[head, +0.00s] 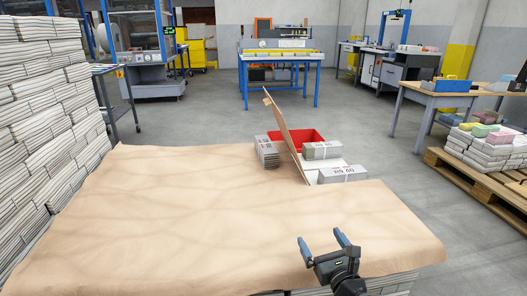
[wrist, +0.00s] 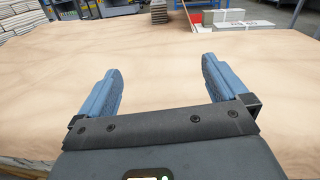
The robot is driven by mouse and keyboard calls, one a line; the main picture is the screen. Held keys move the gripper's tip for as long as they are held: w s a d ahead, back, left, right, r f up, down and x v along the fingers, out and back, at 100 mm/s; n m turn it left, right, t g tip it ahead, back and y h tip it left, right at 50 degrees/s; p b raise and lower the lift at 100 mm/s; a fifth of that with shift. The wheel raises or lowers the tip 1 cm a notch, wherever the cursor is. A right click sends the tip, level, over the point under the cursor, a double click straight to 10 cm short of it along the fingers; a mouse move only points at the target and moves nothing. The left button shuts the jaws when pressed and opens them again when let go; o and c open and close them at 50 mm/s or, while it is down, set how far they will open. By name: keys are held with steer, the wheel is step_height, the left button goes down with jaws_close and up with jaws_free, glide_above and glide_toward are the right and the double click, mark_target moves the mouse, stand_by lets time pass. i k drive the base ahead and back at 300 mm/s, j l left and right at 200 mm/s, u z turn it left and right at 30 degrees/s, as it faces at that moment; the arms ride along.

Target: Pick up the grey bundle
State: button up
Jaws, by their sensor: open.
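Three grey bundles are at the far edge of the brown paper-covered surface (head: 190,215). One grey bundle (head: 266,153) stands left of a leaning brown board. A second (head: 322,150) lies right of the board. A third, with dark print and a pale strap (head: 343,174), lies nearest me on the right. They also show at the top of the wrist view, the left one (wrist: 158,11) and the printed one (wrist: 241,24). I cannot tell which one is meant. My gripper (head: 323,242) is open and empty over the near right part of the paper, well short of them all.
The thin brown board (head: 286,138) stands tilted between the bundles, in front of a red bin (head: 312,135). Tall newspaper stacks (head: 40,110) line the left. A pallet of bundles (head: 480,175) stands right. The paper between my gripper and the bundles is clear.

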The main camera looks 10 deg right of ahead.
mark_target(268, 155)
steer(key=i+j, duration=0.1)
steer(key=i, duration=0.65)
steer(key=i+j, duration=0.1)
steer(key=i, duration=0.65)
